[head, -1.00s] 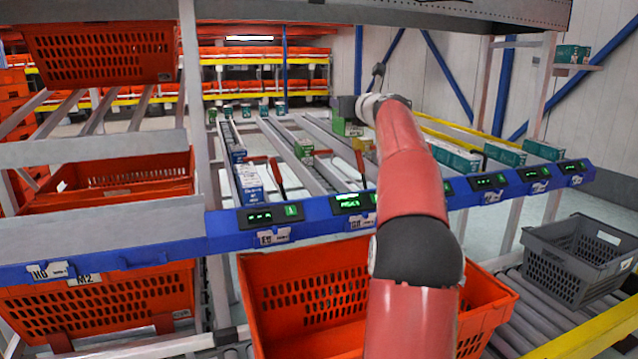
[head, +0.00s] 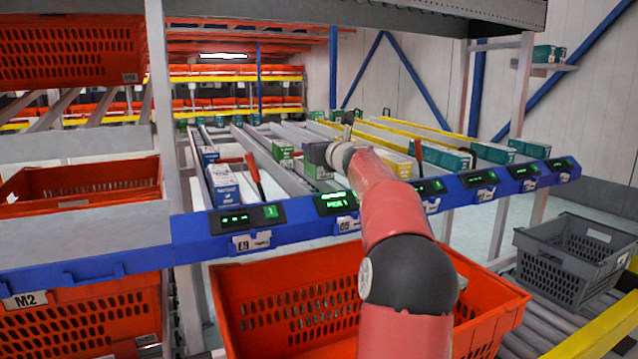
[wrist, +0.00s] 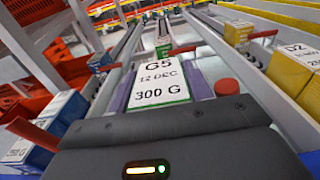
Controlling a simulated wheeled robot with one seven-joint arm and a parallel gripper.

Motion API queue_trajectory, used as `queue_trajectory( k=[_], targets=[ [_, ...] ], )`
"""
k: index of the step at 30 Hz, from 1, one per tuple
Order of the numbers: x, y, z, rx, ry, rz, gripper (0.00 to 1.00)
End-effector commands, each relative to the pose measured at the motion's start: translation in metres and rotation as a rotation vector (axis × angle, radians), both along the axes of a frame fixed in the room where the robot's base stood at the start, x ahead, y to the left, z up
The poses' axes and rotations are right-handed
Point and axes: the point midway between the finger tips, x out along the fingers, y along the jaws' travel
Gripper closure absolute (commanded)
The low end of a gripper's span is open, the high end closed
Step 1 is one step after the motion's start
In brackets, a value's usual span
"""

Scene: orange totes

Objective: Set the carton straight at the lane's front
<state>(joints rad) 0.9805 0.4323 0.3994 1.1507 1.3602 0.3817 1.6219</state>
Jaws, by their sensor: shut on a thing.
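My gripper (wrist: 160,88) is shut on a white and green carton (wrist: 162,82), with a purple pad on each side. The carton's label reads G5, 12 DEC, 300 G and faces the wrist camera. In the head view my gripper (head: 318,154) is over the flow rack, and a green and white part of the carton (head: 319,171) shows just below it. The carton is behind the rack's blue front rail (head: 338,217). I cannot tell whether its base touches the lane, and my gripper hides part of it.
Another green carton (head: 285,152) stands close by on the left. Blue and white cartons (head: 223,183) line a lane farther left. A red lever (head: 255,176) rises between lanes; another (head: 418,155) stands to the right. An orange tote (head: 255,305) sits below the rail.

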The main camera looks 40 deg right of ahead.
Motion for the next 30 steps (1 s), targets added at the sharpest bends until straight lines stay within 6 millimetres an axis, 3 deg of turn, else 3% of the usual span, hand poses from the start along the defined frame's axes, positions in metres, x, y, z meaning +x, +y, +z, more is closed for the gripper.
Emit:
queue_trajectory(
  k=[12, 29, 30],
  targets=[
    [0.0, 0.0, -0.051, 0.001, -0.002, 0.0, 0.84],
    [0.0, 0.001, -0.06, 0.0, -0.002, 0.001, 0.84],
    [0.0, 0.0, -0.059, 0.0, -0.001, 0.0, 0.46]
  ],
)
